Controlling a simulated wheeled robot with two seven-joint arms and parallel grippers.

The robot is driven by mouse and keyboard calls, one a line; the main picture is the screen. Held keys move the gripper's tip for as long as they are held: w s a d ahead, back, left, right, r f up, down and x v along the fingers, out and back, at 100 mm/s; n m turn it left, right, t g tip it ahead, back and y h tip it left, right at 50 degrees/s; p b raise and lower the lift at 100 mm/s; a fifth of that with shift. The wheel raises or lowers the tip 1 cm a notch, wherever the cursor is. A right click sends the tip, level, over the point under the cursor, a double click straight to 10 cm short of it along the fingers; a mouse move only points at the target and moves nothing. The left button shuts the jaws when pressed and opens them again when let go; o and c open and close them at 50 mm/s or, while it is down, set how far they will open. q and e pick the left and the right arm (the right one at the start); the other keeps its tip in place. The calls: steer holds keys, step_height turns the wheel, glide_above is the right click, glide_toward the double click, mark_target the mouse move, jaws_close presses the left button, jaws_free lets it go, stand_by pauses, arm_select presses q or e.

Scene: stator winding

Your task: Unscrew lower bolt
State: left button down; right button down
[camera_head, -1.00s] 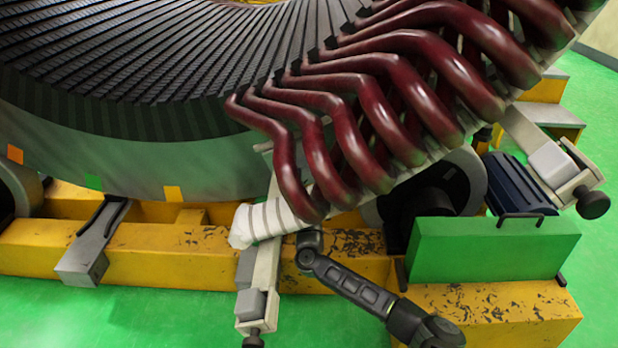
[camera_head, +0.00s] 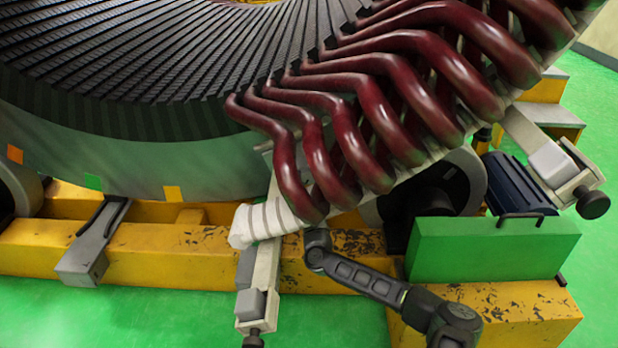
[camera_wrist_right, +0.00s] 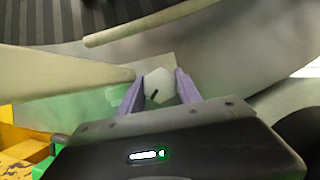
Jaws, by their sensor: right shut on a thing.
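In the right wrist view my right gripper (camera_wrist_right: 160,79) has its two purple fingers on either side of a pale, many-sided bolt head (camera_wrist_right: 158,88) with a short black mark. The fingers are closed on it. A pale flat surface lies behind the bolt head. In the head view my right arm comes in from the lower right and ends just below the dark red coils (camera_head: 318,165). Its fingers and the bolt are hidden there. My left gripper is not in either view.
The grey slotted stator (camera_head: 150,155) rests on a yellow frame (camera_head: 150,255). A pale clamp bar (camera_head: 266,265) with a white wrapped strip stands left of my right arm. A green box (camera_head: 490,250) is to its right. Green floor is open at lower left.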

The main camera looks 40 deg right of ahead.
steer(key=shift+n+y, duration=1.4)
steer(key=shift+n, duration=1.3)
steer(key=c, duration=0.8)
jaws_free()
steer(key=shift+c, duration=0.2)
steer(key=shift+s, duration=0.1)
steer(key=p+v, duration=0.2)
steer(key=v, duration=0.5)
steer(key=shift+s+f+p, duration=0.25)
steer(key=shift+p, duration=0.1)
steer(key=shift+a, duration=0.1)
